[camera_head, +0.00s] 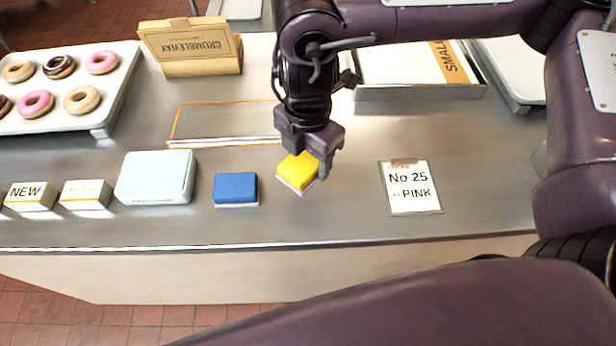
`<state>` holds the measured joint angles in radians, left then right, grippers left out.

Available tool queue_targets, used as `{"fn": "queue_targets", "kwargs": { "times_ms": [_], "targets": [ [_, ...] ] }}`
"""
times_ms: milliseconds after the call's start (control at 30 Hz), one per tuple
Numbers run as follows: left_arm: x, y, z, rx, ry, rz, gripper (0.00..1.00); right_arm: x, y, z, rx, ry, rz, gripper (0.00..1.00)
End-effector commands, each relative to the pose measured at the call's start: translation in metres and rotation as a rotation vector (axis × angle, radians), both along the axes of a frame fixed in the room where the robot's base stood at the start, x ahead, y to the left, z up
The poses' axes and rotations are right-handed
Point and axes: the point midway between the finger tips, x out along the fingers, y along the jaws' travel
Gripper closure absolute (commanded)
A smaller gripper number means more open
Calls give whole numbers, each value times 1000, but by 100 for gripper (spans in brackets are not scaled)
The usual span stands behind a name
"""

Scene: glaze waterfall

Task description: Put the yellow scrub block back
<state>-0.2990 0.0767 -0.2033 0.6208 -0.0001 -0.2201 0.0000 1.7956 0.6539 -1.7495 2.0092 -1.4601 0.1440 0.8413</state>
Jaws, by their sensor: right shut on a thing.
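The yellow scrub block (298,171) has a pale pinkish underside and sits tilted between the fingers of my right gripper (307,163). The gripper is shut on it from above, over the front middle of the steel counter. I cannot tell whether the block touches the counter. A blue block (235,188) with a pale base lies to its left. My left gripper is not in view.
A No 25 PINK card (410,187) lies right. Behind are an orange-edged panel (222,122), a donut tray (112,97), a Crumbleway box (190,48) and a SMALL tray (420,92).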

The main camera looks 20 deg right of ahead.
Motion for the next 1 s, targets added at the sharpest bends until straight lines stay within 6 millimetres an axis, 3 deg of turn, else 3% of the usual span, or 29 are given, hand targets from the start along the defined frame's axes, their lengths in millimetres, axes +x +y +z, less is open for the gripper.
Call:
{"fn": "queue_targets", "kwargs": {
  "times_ms": [100,533,967,1000],
  "targets": [
    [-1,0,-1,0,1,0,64,-1,0,-24,2,3,-2,67],
    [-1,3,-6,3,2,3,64,-1,0,-72,1,3,-2,67],
    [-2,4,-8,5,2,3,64,0,0,-79,0,-1,-1,67],
    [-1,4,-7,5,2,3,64,0,0,-78,0,-1,0,37]
  ]
}}
